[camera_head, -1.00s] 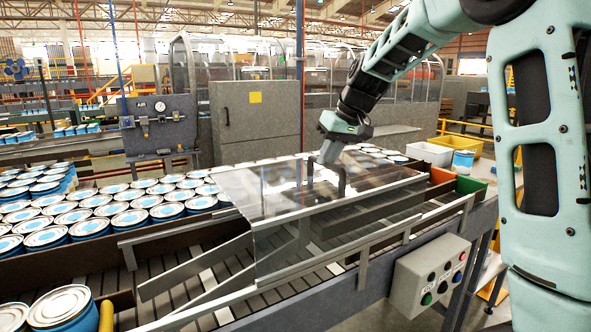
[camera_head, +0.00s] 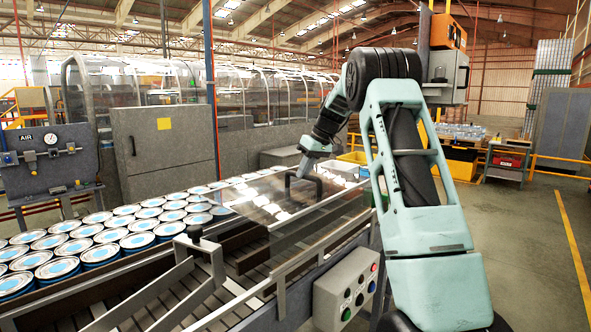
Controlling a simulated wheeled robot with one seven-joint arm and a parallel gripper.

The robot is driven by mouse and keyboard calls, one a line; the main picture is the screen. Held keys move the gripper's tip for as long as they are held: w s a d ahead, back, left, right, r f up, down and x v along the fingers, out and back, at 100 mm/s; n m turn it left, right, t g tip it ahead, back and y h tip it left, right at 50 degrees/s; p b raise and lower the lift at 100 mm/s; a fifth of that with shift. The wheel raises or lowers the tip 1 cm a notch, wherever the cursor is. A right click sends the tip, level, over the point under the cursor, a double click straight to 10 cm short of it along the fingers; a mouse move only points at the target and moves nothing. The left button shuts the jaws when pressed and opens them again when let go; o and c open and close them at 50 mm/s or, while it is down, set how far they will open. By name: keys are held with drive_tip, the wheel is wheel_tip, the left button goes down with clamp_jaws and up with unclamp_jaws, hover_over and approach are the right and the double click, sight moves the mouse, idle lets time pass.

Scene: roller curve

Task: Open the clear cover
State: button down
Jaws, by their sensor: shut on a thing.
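The clear cover (camera_head: 262,198) is a transparent panel over the roller conveyor, in the middle of the head view. A dark arched handle (camera_head: 318,186) stands on it. My gripper (camera_head: 302,172) reaches down from the upper right and is shut on this handle. The fingers are small here, and their exact contact is hard to make out. The cover looks tilted, but how far it is raised I cannot tell. A black knob (camera_head: 194,232) on a grey bracket stands clear of the cover's left end.
Blue-and-white cans (camera_head: 135,240) crowd the conveyor at left. A grey button box (camera_head: 346,284) hangs on the conveyor's near side. A grey cabinet (camera_head: 163,150) and an air panel (camera_head: 48,155) stand behind. The floor (camera_head: 535,240) at right is open.

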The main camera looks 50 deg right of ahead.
drive_tip(key=shift+d, duration=0.25)
drive_tip(key=c, duration=1.4)
unclamp_jaws()
drive_tip(key=shift+o, duration=0.2)
drive_tip(key=b+v, duration=0.2)
drive_tip(key=v, duration=1.5)
drive_tip(key=shift+r, duration=0.25)
